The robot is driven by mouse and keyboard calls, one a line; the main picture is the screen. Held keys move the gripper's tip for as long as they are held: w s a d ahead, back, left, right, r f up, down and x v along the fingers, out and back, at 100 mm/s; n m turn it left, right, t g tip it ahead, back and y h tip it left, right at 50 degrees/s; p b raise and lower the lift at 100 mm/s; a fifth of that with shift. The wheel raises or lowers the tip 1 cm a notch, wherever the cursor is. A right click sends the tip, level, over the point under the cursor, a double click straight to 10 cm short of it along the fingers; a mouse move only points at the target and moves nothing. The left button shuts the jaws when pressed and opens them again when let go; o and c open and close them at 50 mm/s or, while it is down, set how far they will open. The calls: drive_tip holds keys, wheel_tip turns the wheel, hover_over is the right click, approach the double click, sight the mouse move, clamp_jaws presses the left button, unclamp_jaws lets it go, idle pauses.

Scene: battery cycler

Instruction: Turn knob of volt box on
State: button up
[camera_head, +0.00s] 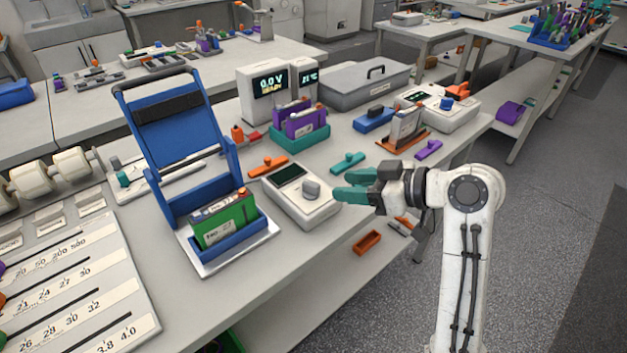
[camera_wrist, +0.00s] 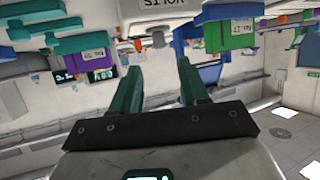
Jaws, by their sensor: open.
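The volt box (camera_head: 290,207) is a small white box with a dark screen and a grey knob (camera_head: 311,189) on its top, near the front edge of the bench. In the wrist view, which looks upside down, part of the volt box (camera_wrist: 140,17) shows at the top with upside-down lettering, and the knob (camera_wrist: 158,39) pokes out below it. My gripper (camera_head: 343,187) has teal fingers and is just right of the knob, pointing at it. In the wrist view its fingers (camera_wrist: 159,72) are apart with nothing between them. The knob's setting is too small to tell.
A blue stand (camera_head: 262,236) holding a green battery (camera_head: 225,222) is left of the volt box. An orange piece (camera_head: 268,166), a teal piece (camera_head: 348,162) and a purple battery (camera_head: 305,123) in a teal holder lie behind. Open floor (camera_head: 560,200) is to the right.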

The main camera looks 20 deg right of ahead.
sight(317, 185)
drive_tip(key=x, duration=0.8)
drive_tip(key=shift+w+a+f, duration=0.15)
drive_tip(key=shift+f, duration=0.1)
drive_tip(key=shift+c, duration=0.2)
clamp_jaws()
